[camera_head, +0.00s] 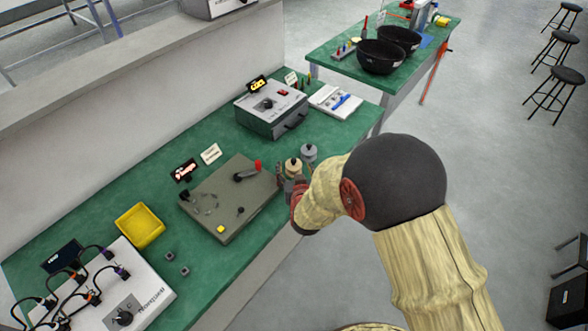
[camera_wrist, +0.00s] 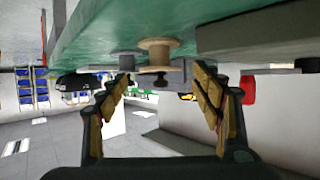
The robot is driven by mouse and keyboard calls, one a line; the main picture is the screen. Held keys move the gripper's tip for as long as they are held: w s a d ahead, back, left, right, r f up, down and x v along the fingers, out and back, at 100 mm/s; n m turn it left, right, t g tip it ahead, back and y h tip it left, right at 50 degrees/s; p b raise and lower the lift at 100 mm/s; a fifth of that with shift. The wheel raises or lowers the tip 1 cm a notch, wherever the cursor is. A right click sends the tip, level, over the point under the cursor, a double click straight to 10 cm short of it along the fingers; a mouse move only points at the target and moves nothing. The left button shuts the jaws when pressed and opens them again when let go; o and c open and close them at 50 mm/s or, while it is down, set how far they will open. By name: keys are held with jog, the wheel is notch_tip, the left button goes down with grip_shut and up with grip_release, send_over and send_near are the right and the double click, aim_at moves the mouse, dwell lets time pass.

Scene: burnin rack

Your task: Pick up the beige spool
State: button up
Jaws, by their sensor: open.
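The beige spool (camera_head: 293,166) stands upright near the front edge of the green bench, just left of a grey spool (camera_head: 309,151). My gripper (camera_head: 290,187) is at the bench's front edge by the beige spool, and my arm partly hides this area. In the wrist view, which is upside down, my gripper (camera_wrist: 160,92) is open with two tan-padded fingers apart. The beige spool (camera_wrist: 158,52) shows in line with the gap between the fingertips, farther out, with a dark knob on it. Nothing is held. The grey spool (camera_wrist: 126,62) shows to its left there.
A flat grey-green fixture plate (camera_head: 225,200) with a red-handled lever lies left of the spools. A grey tester box (camera_head: 270,108) stands behind them. A yellow bin (camera_head: 139,225) is farther left. A second bench (camera_head: 345,70) with black bowls stands beyond.

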aim_at(294, 163)
jog(key=b+x, duration=0.1)
jog(key=x, duration=0.3)
jog(key=shift+w+r, duration=0.1)
jog(key=shift+r, duration=0.05)
jog(key=shift+c, duration=0.9)
jog(key=c, duration=1.1)
jog(key=shift+r, duration=0.1)
